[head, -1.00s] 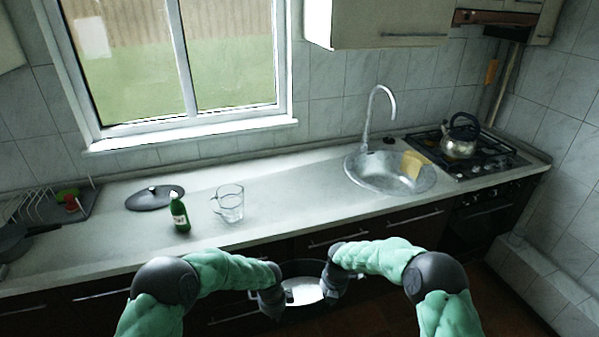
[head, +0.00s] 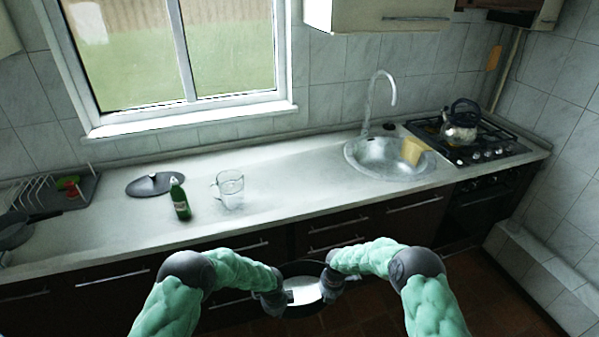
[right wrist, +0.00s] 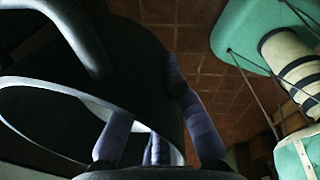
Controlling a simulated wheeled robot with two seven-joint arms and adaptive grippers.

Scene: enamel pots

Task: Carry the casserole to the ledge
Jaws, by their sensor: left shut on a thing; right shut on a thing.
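The casserole (head: 301,268) is a dark pot with a pale inside, held in front of the counter at the bottom middle of the head view. My left gripper (head: 280,299) is shut on its left side and my right gripper (head: 328,287) on its right side. Its dark body fills the left of the right wrist view (right wrist: 130,50), with the right gripper's fingers (right wrist: 160,120) at its side. The exact grip on the handles is hard to make out. A low tiled ledge (head: 535,270) runs along the right wall, apart from the casserole.
The counter (head: 290,165) holds a dark lid (head: 152,184), green bottle (head: 179,198), glass jug (head: 230,190) and dish rack (head: 45,195). A sink (head: 375,160) and a hob (head: 490,145) with a kettle (head: 461,122) are to the right. Open floor (head: 440,300) lies before the cupboards.

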